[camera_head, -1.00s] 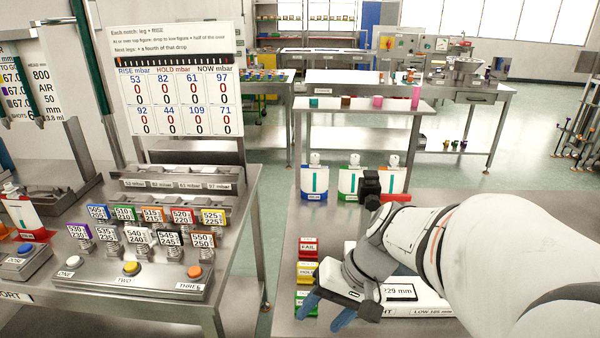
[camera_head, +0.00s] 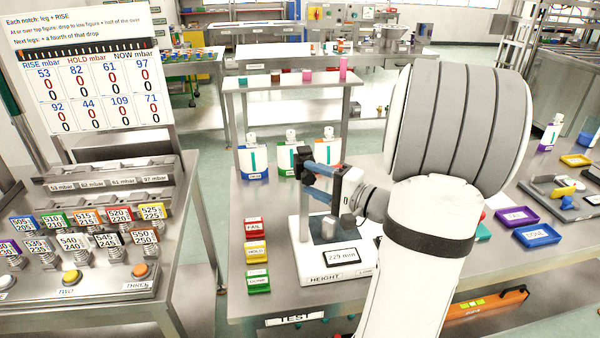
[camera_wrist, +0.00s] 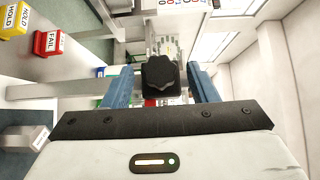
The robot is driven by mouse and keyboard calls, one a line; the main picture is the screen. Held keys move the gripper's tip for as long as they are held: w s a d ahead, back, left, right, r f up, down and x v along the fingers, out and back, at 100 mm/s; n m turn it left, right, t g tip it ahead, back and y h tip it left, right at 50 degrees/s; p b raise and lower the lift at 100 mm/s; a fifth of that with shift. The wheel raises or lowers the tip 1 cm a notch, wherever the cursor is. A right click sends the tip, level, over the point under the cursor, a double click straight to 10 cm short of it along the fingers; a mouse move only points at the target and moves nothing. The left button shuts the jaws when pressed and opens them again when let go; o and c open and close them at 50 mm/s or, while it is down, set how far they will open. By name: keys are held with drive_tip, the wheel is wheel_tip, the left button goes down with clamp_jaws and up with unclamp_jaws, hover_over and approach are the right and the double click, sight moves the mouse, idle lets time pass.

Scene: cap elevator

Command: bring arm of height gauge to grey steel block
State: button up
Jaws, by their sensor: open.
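The height gauge has a white base (camera_head: 306,266) with a display reading 229 mm. The grey steel block (camera_head: 328,229) sits upright on the gauge's dark plate, below my gripper. A black knob (camera_head: 303,157) stands high at the gauge's upper left; it also shows in the wrist view (camera_wrist: 160,75). My gripper (camera_head: 322,172) is open, with its blue fingers at the knob's height. In the wrist view the knob lies between the two fingers, with gaps on both sides. My gripper hides much of the gauge's arm and column. A grey block (camera_wrist: 22,137) shows at lower left there.
FAIL (camera_head: 253,227), HOLD (camera_head: 257,252) and green (camera_head: 258,280) trays line the left of the gauge. Several white bottles (camera_head: 290,155) stand just behind it. Purple (camera_head: 517,216) and blue (camera_head: 537,235) trays lie to the right.

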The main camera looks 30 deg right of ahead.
drive_tip(key=shift+p+x, duration=0.3)
drive_tip(key=shift+x, duration=1.65)
drive_tip(key=shift+c, duration=0.3)
drive_tip(key=c, duration=0.5)
wheel_tip(320, 180, down, 17)
drive_tip(key=b, duration=2)
drive_tip(key=shift+r, duration=0.1)
drive_tip(key=o, duration=0.6)
drive_tip(key=shift+c, duration=0.2)
hover_over(325, 260)
